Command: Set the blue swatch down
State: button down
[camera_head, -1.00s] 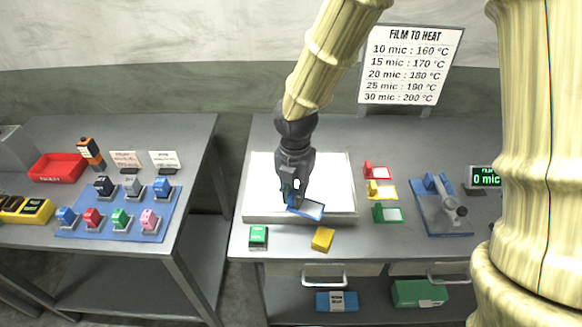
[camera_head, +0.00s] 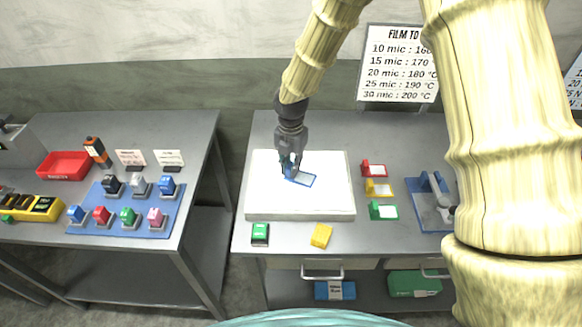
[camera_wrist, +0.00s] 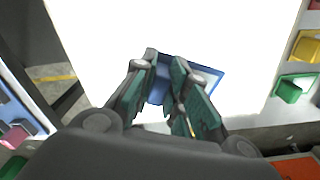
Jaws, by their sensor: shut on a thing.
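My gripper (camera_head: 289,172) is over the white panel (camera_head: 270,200) on the right table, its fingers pointing down. It is shut on the blue swatch (camera_head: 304,180), a small blue-framed card with a pale window. In the wrist view the swatch (camera_wrist: 208,80) shows between and beyond the green-padded fingers (camera_wrist: 165,95), with the bright panel behind it. The fingers hide part of the swatch. I cannot tell whether its underside touches the panel.
Red (camera_head: 374,169), yellow (camera_head: 379,188) and green (camera_head: 384,211) swatches lie right of the panel. A green block (camera_head: 260,233) and a yellow block (camera_head: 321,235) lie in front. A blue-based device (camera_head: 432,205) stands farther right. The panel around the swatch is clear.

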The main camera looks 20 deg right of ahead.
notch_tip(320, 180, down, 2)
jog(key=shift+w+f+p, duration=0.1)
jog(key=shift+w+p, duration=0.05)
jog(key=shift+p, duration=0.3)
jog(key=c, duration=1.4)
grip_release()
jog(key=shift+f, duration=0.15)
jog(key=shift+r, duration=0.2)
notch_tip(320, 180, up, 12)
jog(key=b, duration=0.4)
jog(key=shift+b, duration=0.35)
